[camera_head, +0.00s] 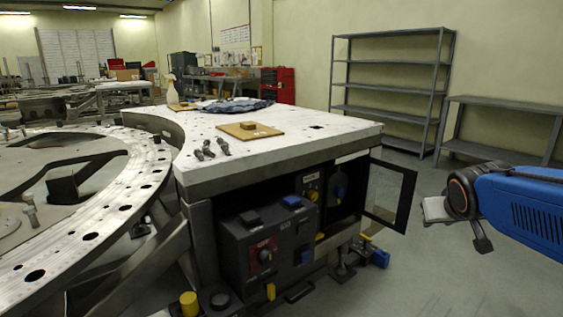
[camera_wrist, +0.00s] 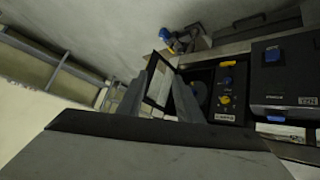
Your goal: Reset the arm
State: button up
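My blue arm (camera_head: 520,205) reaches in from the right edge of the head view, over open floor right of the white-topped workbench (camera_head: 310,129). In the wrist view my gripper (camera_wrist: 157,85) shows its two grey fingers spread apart with nothing between them. Beyond the fingers is the open framed door (camera_wrist: 159,80) of the cabinet under the bench, seen tilted. The same door stands swung out in the head view (camera_head: 410,203), left of my arm and apart from it.
A dark control box (camera_head: 265,248) with knobs sits under the bench. Bolts (camera_head: 208,149), a brown board (camera_head: 249,131), a dark cloth (camera_head: 238,105) and a spray bottle (camera_head: 171,88) are on top. A large ring plate (camera_head: 120,205) lies left. Metal shelves (camera_head: 390,85) stand behind clear floor.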

jog(key=s+a+f+g+y, duration=0.1)
jog(key=s+a+f, duration=0.2)
jog(key=s, duration=0.4)
jog(key=s+a+f+g+y, duration=0.1)
jog(key=s+a+f, duration=0.3)
jog(key=s, duration=0.3)
jog(key=s+a+f+n+g+y, duration=0.1)
jog(key=s+a+f+g, duration=0.1)
jog(key=s, duration=0.5)
jog(key=shift+s+a+f, duration=0.15)
jog(key=shift+a+f, duration=0.55)
jog(key=shift+a, duration=0.2)
jog(key=shift+d, duration=0.1)
